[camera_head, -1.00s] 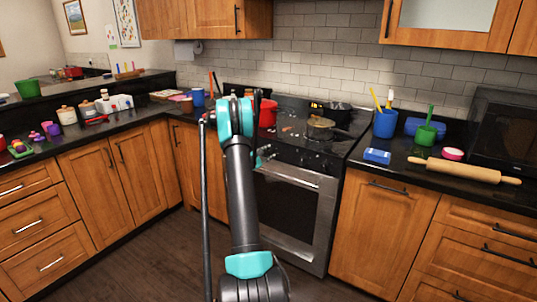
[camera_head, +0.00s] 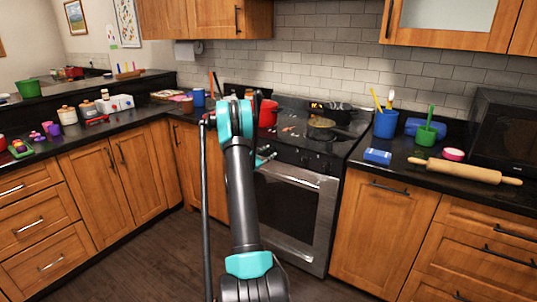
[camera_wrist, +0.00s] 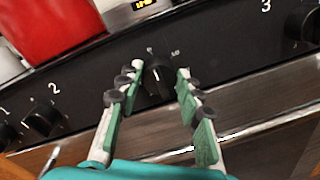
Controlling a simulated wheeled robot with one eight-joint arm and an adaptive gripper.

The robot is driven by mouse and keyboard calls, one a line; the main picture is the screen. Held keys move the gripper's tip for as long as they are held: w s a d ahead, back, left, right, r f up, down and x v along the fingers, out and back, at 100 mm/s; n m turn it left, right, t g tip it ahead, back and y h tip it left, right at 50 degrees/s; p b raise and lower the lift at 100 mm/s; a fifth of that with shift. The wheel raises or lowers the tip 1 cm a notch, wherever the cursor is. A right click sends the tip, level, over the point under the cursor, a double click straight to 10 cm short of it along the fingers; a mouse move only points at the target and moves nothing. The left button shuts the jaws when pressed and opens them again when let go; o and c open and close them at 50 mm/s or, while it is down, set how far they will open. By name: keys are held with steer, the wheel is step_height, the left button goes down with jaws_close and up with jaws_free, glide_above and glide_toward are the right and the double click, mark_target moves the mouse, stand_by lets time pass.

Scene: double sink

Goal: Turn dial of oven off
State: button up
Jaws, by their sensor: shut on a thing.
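The oven (camera_head: 322,215) stands in the middle of the head view, its door closed. In the wrist view its black control panel (camera_wrist: 235,72) runs across, with a dark dial (camera_wrist: 157,82) in the centre. My gripper (camera_wrist: 159,74) is shut on this dial, with one green-and-grey finger on each side of it. In the head view my arm covers most of the gripper, and only a small teal part shows by the panel.
Neighbouring dials sit at the left (camera_wrist: 42,118) and right of the panel. A red pot (camera_head: 267,114) and a pan (camera_head: 322,124) stand on the stovetop just above. Counters with utensils flank the oven. The floor in front is clear.

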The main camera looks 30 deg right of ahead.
steer(key=o, duration=1.2)
steer(key=shift+c, duration=0.2)
steer(key=shift+a, duration=0.1)
steer(key=v, duration=1.2)
